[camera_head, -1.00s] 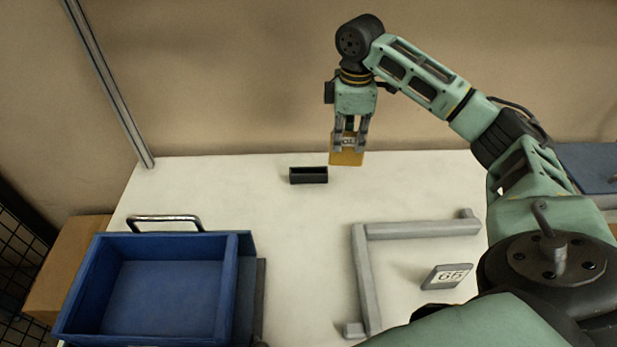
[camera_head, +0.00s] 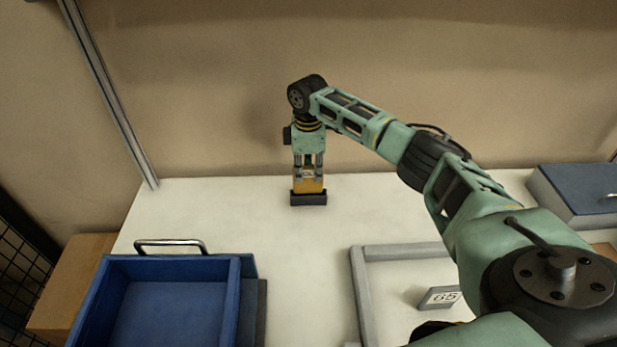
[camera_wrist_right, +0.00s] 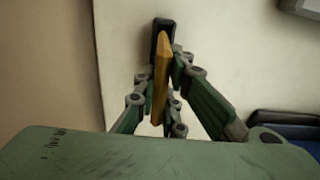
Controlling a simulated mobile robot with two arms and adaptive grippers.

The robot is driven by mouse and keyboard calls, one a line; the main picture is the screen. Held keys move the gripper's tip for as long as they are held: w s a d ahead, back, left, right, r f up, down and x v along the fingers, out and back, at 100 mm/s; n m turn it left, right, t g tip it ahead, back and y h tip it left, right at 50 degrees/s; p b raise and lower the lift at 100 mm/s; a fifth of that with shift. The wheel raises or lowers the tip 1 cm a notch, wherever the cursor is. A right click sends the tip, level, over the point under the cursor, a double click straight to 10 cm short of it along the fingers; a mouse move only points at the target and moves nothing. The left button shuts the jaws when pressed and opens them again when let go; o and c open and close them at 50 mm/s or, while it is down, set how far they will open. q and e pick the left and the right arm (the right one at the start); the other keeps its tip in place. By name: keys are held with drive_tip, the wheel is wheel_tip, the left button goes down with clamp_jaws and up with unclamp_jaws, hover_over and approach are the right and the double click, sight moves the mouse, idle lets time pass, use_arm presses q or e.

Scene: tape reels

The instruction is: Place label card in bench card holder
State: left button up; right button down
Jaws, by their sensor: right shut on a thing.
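The yellow-orange label card (camera_head: 308,184) is upright in my right gripper (camera_head: 309,174), which is shut on it. The card's lower edge meets the dark bench card holder (camera_head: 308,199) at the back of the white bench. In the head view the holder's front wall hides the card's bottom, so how deep it sits cannot be told. In the right wrist view the card (camera_wrist_right: 161,78) is edge-on between the fingers (camera_wrist_right: 159,98), its far end at the dark holder (camera_wrist_right: 163,26). My left gripper is not in view.
A blue bin (camera_head: 240,306) with a metal handle stands at the front left. A grey frame (camera_head: 361,290) and a small plate marked 65 (camera_head: 440,297) are at the front right. A blue-topped box (camera_head: 577,190) is at the right. The bench around the holder is clear.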

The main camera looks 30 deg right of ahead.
sight(308, 193)
wheel_tip(308, 193, down, 2)
drive_tip(key=shift+s+f+p, duration=0.1)
drive_tip(key=shift+f+p, duration=0.15)
drive_tip(key=shift+p, duration=0.1)
drive_tip(key=shift+f, duration=0.3)
drive_tip(key=shift+f, duration=0.15)
drive_tip(key=c, duration=1.8)
unclamp_jaws()
drive_tip(key=shift+c, duration=0.2)
